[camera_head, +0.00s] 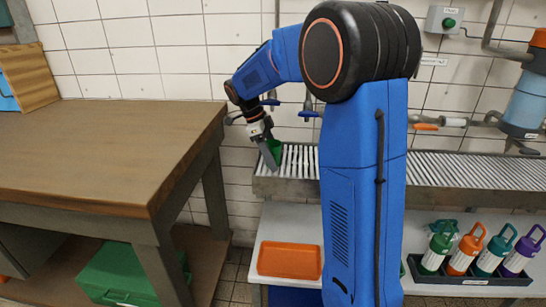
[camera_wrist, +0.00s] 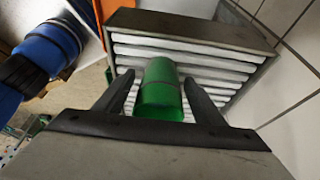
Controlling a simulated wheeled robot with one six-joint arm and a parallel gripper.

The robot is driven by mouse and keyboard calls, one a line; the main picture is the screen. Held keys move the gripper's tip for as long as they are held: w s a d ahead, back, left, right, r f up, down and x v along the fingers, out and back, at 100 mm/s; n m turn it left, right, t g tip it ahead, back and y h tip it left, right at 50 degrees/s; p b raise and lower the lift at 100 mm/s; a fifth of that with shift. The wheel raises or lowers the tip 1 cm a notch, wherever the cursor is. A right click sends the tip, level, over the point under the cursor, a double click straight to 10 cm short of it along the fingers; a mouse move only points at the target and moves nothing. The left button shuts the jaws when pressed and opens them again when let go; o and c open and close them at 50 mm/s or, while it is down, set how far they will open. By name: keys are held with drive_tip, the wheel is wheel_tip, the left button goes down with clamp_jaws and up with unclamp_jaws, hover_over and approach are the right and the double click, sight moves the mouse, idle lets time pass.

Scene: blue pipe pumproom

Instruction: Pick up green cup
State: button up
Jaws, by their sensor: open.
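The green cup (camera_wrist: 160,92) stands out in the wrist view, between the two fingers of my gripper (camera_wrist: 160,100). Gaps show between the cup and both fingers, and the fingers are open. In the head view the green cup (camera_head: 274,151) is partly hidden by my gripper (camera_head: 268,160), at the left end of the roller conveyor (camera_head: 450,170). The white rollers (camera_wrist: 200,60) lie behind the cup in the wrist view. Whether the cup touches the rollers is hard to tell.
A wooden table (camera_head: 100,150) stands at the left. An orange tray (camera_head: 289,260) lies on the lower shelf, with a rack of several coloured bottles (camera_head: 465,277) at the right. A tiled wall (camera_head: 130,50) closes the back. A green box (camera_head: 125,277) sits under the table.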

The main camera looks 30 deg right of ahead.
drive_tip(key=c, duration=1.3)
